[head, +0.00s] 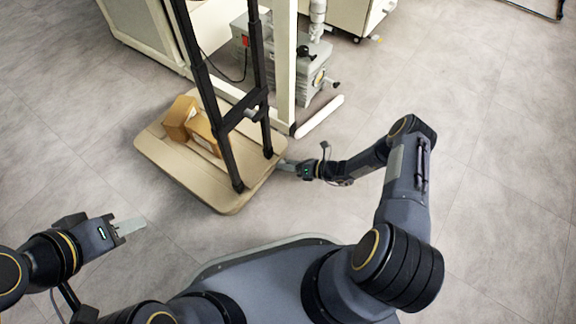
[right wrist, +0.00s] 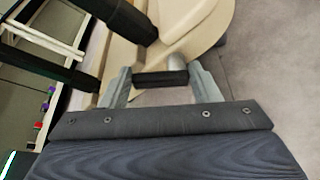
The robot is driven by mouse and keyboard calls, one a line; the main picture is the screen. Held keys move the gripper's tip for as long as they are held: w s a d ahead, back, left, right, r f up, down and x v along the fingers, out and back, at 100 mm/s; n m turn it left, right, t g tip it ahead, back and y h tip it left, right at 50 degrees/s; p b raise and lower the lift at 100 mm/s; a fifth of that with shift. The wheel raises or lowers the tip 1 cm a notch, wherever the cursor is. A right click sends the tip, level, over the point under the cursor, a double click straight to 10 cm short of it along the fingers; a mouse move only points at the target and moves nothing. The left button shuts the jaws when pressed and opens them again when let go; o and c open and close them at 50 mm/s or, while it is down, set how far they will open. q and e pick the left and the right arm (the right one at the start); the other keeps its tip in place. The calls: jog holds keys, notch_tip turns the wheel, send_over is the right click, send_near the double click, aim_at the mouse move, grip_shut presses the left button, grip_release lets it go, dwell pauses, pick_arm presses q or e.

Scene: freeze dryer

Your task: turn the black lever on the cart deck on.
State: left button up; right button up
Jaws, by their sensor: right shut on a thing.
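The beige cart deck (head: 232,200) stands on the floor at the picture's middle left, with two black handle posts (head: 218,125) rising from it. My right gripper (head: 284,165) is at the deck's right edge. In the right wrist view, the black lever (right wrist: 160,78) lies crosswise between the two grey fingers, with a grey round part just behind it and the beige deck (right wrist: 195,30) beyond. The gripper is shut on the lever. In the head view the lever is hidden by the gripper. My left gripper (head: 130,228) is over bare floor, left of the deck; its finger gap cannot be made out.
Two brown boxes (head: 180,116) sit on the deck. Behind the cart are a white frame post (head: 284,70) with a foot on the floor, and a grey pump-like machine (head: 312,72). White cabinets stand at the back. The floor on the right is clear.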

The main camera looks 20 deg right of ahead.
jog(key=m, duration=0.1)
jog(key=m+y, duration=0.1)
jog(key=d+m, duration=0.1)
jog(key=shift+w+m+y, duration=0.3)
jog(key=shift+w+y, duration=0.05)
jog(key=shift+y, duration=0.05)
jog(key=shift+w+d+f+m+y, duration=0.15)
jog(key=shift+m+y, duration=0.3)
jog(key=shift+m, duration=0.6)
jog(key=shift+w+d+f+m+y, duration=0.15)
jog(key=shift+m+y, duration=0.3)
jog(key=shift+m, duration=0.6)
jog(key=shift+r, duration=0.1)
jog(key=o, duration=1)
jog(key=v, duration=0.7)
jog(key=shift+s+d+p, duration=0.25)
jog(key=shift+d+p, duration=0.05)
jog(key=shift+d, duration=0.05)
